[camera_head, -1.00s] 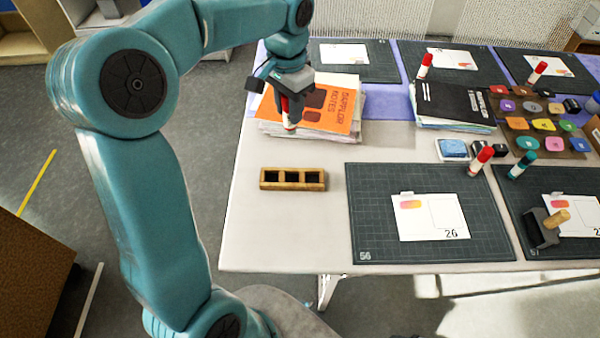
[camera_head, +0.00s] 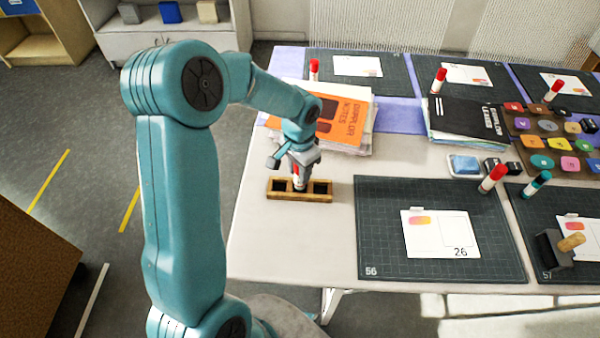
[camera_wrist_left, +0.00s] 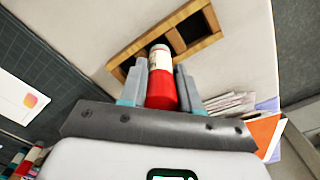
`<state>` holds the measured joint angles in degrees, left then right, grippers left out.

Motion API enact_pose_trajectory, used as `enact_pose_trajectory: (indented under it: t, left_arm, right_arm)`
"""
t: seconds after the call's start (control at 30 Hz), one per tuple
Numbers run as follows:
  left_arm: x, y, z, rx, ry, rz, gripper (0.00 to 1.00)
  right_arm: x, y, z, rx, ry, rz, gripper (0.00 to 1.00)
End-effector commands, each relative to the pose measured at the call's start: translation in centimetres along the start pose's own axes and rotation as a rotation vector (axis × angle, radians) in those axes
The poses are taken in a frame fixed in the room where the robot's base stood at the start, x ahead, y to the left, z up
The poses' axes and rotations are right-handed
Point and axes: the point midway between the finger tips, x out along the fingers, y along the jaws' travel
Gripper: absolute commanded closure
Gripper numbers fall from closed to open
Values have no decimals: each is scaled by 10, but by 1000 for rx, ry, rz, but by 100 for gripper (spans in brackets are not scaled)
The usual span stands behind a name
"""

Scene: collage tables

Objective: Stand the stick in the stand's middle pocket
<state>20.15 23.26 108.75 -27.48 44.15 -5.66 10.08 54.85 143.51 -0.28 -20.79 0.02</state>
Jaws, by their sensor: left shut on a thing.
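The stick (camera_head: 298,182), a glue stick with a red cap end and white body, is held in my left gripper (camera_head: 300,168), which is shut around it. In the left wrist view the stick (camera_wrist_left: 161,78) sits between the fingers (camera_wrist_left: 160,92), its white end pointing at the stand. The wooden stand (camera_head: 322,197) has three pockets in a row and lies on the table; it also shows in the wrist view (camera_wrist_left: 204,44). The stick's lower end is at the middle pocket; I cannot tell how deep it is. My right gripper is out of view.
A stack with an orange booklet (camera_head: 338,122) lies behind the stand. A dark cutting mat (camera_head: 385,240) with a card (camera_head: 425,235) is to the right. Other glue sticks (camera_head: 492,179) stand farther right. The table left of the stand is clear.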

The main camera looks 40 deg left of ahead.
Motion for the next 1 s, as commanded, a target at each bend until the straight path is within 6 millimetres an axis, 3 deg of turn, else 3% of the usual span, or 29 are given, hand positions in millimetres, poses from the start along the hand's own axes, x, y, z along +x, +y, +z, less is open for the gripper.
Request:
enact_pose_trajectory:
  t: [0.13, 0.87, 0.9, 0.97, 1.0]
  left_arm:
    - [17, 0, -1, 0, -2, 1, 98]
    - [32, 1, 0, 1, -5, 3, 100]
    - [33, 1, 0, 1, -6, 3, 64]
    - [33, 1, 1, 1, -7, 4, 45]
    - [33, 1, 0, 1, -6, 3, 43]
  right_arm:
    - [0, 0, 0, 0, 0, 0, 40]
    - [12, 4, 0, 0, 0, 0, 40]
    - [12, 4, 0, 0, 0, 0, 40]
    - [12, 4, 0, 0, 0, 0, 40]
    - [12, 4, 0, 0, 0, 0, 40]
